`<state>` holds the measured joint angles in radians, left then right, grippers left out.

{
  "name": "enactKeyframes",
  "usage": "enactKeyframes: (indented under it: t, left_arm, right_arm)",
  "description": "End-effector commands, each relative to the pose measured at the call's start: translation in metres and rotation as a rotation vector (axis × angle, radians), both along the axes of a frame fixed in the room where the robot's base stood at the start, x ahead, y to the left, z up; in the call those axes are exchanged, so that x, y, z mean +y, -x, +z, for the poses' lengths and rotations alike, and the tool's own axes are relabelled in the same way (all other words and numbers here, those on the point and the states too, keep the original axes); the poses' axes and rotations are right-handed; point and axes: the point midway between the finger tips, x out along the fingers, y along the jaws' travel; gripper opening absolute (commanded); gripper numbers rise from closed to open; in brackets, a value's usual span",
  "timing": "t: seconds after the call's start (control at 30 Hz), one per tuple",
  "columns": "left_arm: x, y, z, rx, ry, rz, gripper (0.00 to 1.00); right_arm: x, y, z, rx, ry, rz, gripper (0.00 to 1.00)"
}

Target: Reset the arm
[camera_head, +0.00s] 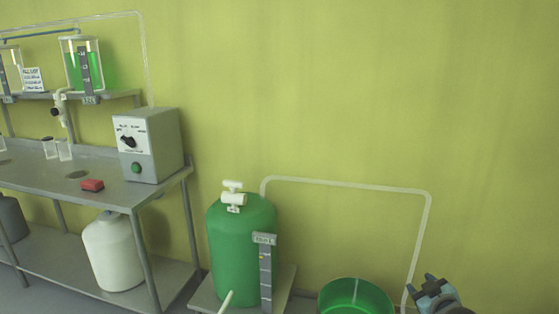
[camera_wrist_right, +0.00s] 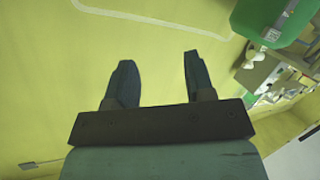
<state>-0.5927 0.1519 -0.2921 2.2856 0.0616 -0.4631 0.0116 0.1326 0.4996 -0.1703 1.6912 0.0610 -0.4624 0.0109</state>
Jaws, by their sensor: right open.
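My right gripper (camera_head: 432,284) shows at the lower right of the head view, beside the green tub and in front of the yellow-green wall. In the right wrist view its two dark fingers (camera_wrist_right: 156,82) stand wide apart with nothing between them. The gripper is open and empty. My left gripper is in neither view.
A green tank (camera_head: 228,234) with a white valve stands on a low platform, with a green tub (camera_head: 356,296) right of it. A clear tube (camera_head: 345,184) runs along the wall.

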Motion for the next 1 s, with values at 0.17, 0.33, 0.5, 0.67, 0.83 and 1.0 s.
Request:
enactKeyframes:
  t: [0.17,0.33,0.5,0.67,0.83,1.0]
  left_arm:
    - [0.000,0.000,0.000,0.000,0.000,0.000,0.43]
    - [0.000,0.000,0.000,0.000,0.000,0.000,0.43]
    - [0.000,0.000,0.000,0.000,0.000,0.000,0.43]
    - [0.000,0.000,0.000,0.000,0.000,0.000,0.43]
    - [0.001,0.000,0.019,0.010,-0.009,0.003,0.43]
    - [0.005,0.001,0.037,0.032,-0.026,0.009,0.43]
  right_arm:
    - [0.099,0.092,-0.052,0.075,-0.132,0.108,0.49]
    - [0.174,0.183,-0.064,0.130,-0.276,0.169,0.49]
    - [0.217,0.249,-0.054,0.165,-0.394,0.188,0.49]
    - [0.241,0.294,-0.037,0.186,-0.486,0.187,0.49]
    - [0.248,0.313,-0.007,0.201,-0.521,0.175,0.49]
    - [0.244,0.314,0.010,0.222,-0.504,0.163,0.49]
